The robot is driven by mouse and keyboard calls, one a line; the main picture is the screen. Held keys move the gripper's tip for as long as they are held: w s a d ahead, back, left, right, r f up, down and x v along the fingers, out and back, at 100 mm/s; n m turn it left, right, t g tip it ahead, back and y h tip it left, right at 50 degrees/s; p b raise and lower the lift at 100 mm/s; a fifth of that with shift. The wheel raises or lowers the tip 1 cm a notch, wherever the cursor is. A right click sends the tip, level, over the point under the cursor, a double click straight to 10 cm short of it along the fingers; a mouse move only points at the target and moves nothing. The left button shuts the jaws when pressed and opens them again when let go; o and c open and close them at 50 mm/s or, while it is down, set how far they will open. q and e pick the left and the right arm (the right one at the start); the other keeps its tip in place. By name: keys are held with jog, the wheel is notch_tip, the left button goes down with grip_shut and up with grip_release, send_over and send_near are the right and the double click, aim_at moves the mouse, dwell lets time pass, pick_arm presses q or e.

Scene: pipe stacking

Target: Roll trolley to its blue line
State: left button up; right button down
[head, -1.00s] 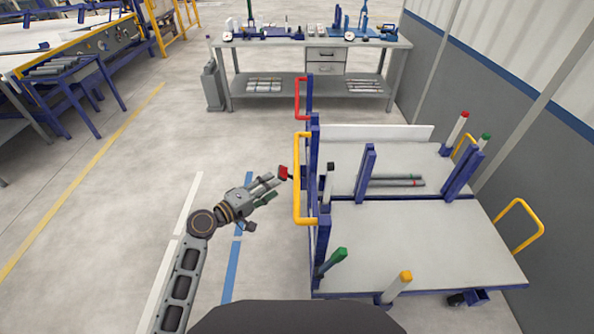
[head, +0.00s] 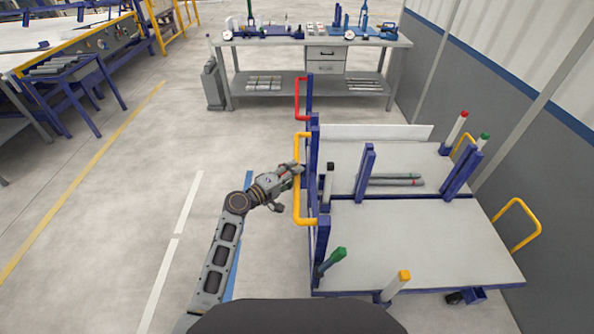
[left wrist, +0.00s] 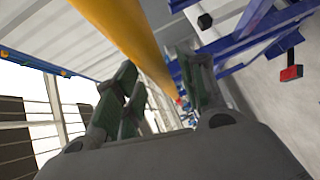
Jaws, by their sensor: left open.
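The near trolley has a grey deck (head: 410,245), blue posts and an upright yellow handle (head: 297,200) on its left end. My left gripper (head: 298,170) is open at this handle, its fingertips overlapping the bar in the head view. In the left wrist view the yellow bar (left wrist: 135,40) runs down between the open fingers (left wrist: 160,85); I cannot tell whether they touch it. A blue line (head: 249,181) lies on the floor left of the trolley, partly hidden behind my left arm. My right gripper is out of view.
A second trolley with a red handle (head: 298,98) stands just behind. A grey workbench (head: 325,42) is at the back, a wall (head: 480,120) at the right. White line (head: 188,205) and yellow line (head: 83,178) mark the open floor to the left.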

pick_arm(q)
jog(key=shift+x, duration=1.2)
grip_shut()
